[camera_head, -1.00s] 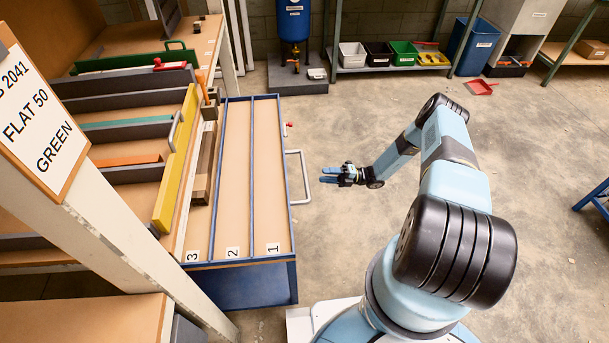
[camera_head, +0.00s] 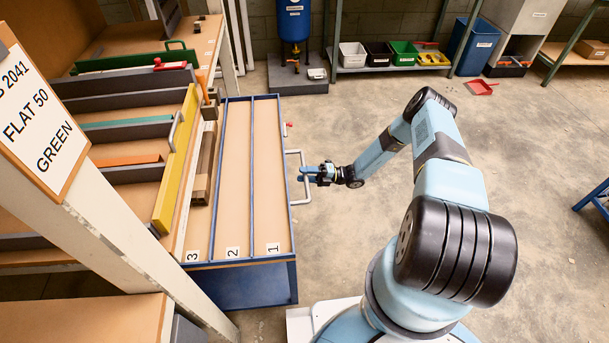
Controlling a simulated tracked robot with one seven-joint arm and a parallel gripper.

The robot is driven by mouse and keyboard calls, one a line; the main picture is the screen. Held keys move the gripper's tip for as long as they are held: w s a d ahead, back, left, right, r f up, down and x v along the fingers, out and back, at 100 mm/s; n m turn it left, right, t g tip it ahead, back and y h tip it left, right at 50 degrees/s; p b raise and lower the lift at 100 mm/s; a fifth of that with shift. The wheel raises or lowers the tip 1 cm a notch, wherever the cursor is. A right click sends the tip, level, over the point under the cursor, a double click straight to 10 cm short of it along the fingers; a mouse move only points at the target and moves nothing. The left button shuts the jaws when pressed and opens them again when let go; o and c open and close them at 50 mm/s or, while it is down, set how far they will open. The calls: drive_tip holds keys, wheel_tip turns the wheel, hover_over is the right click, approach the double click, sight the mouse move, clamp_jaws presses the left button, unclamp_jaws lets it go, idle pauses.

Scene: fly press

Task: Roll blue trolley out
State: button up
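The blue trolley (camera_head: 252,200) stands against the front of the rack, with a wooden top split by blue dividers into lanes labelled 1, 2 and 3. A grey U-shaped handle (camera_head: 306,178) sticks out from its right side. A small red-tipped part (camera_head: 287,129) shows on the same side above the handle. My gripper (camera_head: 306,174) is at the handle's outer bar, pointing left, with its fingers over or around the bar. The fingers appear apart, but I cannot tell whether they touch the bar.
The rack (camera_head: 130,250) at the left holds several coloured bars, including a yellow one (camera_head: 178,160). A blue tank (camera_head: 293,22) and a shelf of bins (camera_head: 390,66) stand at the back. The concrete floor (camera_head: 540,160) to the right is clear; a blue stand (camera_head: 595,195) is at the right edge.

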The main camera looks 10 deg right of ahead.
clamp_jaws()
idle(0.3)
drive_tip(key=shift+d, duration=0.15)
drive_tip(key=d, duration=1)
drive_tip(key=shift+d, duration=0.4)
drive_tip(key=shift+o, duration=0.2)
unclamp_jaws()
drive_tip(key=d+f, duration=0.3)
drive_tip(key=d, duration=1)
drive_tip(key=shift+d, duration=0.25)
drive_tip(key=shift+w+r, duration=0.1)
